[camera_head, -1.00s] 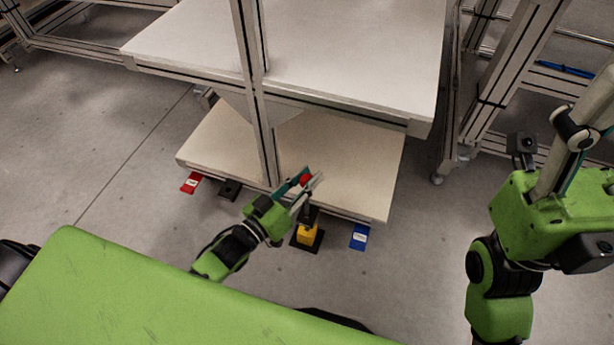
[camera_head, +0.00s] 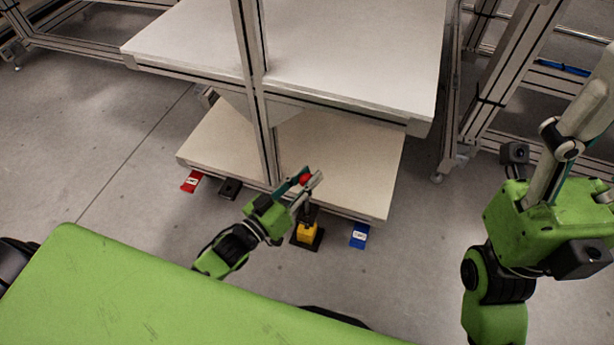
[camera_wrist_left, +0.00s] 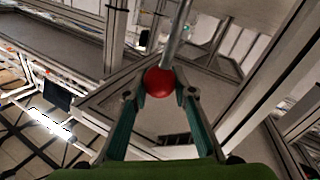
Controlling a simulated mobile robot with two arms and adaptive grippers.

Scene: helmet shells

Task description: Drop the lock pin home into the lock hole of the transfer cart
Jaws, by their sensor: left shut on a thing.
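The lock pin has a red ball knob (camera_head: 305,179) and a metal rod. My left gripper (camera_head: 313,181) is shut on the knob at the cart's near edge. In the left wrist view the red knob (camera_wrist_left: 159,83) sits between both fingers, with the grey rod (camera_wrist_left: 178,35) running away from it. A yellow block (camera_head: 307,231) on a dark base is below the gripper, by the transfer cart (camera_head: 350,165). The lock hole is not distinguishable, and I cannot tell whether the pin's tip is in it. My right gripper (camera_head: 575,125) is partly visible at the right; its fingertips are unclear.
A red tag (camera_head: 191,182), a black block (camera_head: 230,189) and a blue tag (camera_head: 359,236) lie along the cart's near edge. An upright post (camera_head: 262,120) stands just behind the left gripper. Another frame (camera_head: 500,90) is at the right.

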